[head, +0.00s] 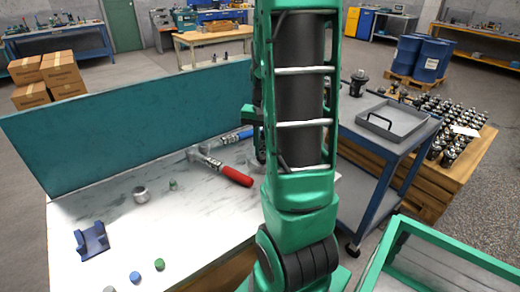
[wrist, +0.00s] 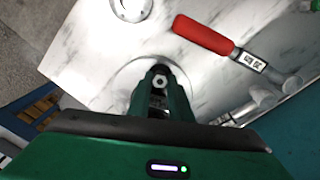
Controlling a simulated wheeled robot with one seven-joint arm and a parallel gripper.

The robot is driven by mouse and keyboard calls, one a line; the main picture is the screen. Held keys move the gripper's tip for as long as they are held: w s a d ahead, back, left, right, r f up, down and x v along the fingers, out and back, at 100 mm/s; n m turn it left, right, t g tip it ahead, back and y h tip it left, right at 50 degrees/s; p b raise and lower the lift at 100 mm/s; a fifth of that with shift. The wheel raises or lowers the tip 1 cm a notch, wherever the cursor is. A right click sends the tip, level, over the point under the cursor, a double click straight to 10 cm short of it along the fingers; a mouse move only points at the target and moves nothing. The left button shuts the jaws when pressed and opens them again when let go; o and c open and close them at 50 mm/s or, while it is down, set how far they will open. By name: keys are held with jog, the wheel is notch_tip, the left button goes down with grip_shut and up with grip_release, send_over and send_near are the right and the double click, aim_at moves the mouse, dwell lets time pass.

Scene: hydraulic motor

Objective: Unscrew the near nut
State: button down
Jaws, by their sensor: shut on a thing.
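A pale round base or plate (wrist: 128,76) shows partly behind the jaws on the table. How far the nut is turned on its thread cannot be seen. In the head view my green arm stands in front of this spot and hides the nut and the fingertips.
A red-handled tool (head: 236,175) and a blue-handled tool (head: 232,137) lie on the white workbench (head: 130,235). A grey metal cylinder (head: 140,192), a blue bracket (head: 92,241) and small coloured caps stand to the left. A blue cart (head: 365,150) is at the right.

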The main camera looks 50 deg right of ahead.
jog(key=n, duration=0.3)
jog(key=shift+n, duration=0.4)
jog(key=c, duration=1.9)
grip_release()
jog(key=shift+o, duration=0.2)
jog(key=m, duration=0.5)
jog(key=shift+m, duration=0.3)
jog(key=m, duration=0.4)
jog(key=shift+m, duration=0.4)
